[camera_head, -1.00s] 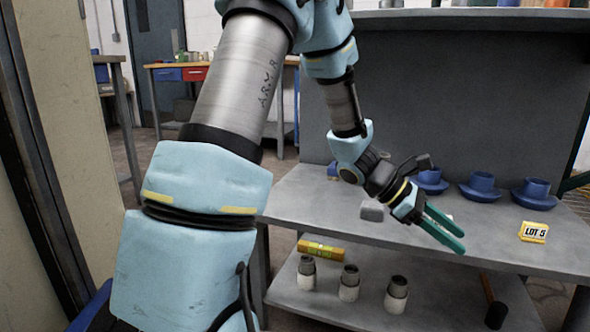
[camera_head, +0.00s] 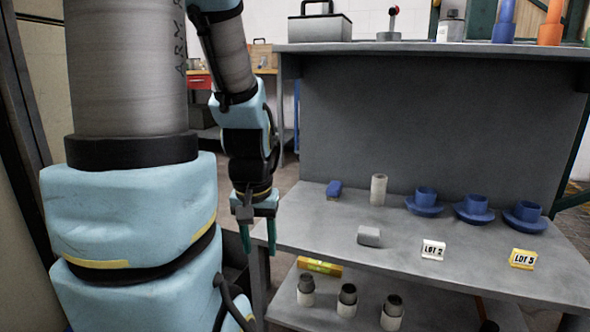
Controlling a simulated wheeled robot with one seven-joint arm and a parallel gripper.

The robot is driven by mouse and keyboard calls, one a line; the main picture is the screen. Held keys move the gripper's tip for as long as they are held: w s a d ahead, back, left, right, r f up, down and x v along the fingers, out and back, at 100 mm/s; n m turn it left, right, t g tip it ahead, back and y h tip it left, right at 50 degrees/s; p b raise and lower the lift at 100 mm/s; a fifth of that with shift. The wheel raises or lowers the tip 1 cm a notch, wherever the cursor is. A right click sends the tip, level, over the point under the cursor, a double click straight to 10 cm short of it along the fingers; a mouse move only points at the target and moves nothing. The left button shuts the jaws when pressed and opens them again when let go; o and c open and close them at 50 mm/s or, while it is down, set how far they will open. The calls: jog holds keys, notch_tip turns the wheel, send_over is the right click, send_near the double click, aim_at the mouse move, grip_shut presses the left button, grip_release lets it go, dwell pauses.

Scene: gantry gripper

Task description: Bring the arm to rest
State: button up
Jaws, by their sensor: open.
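My gripper (camera_head: 258,236) hangs at the left front corner of the grey workbench, its two green fingers pointing down. The fingers are apart with nothing between them. My blue and grey arm comes down from the upper left, with its large lower links filling the left of the view. The gripper is beside the bench's left edge; I cannot tell how close it is to touching it.
The lower shelf holds a yellow level (camera_head: 319,266) and capped cylinders (camera_head: 347,300).

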notch_tip(320, 180, up, 38)
jog(key=p, duration=3.6)
jog(key=shift+d+f, duration=0.2)
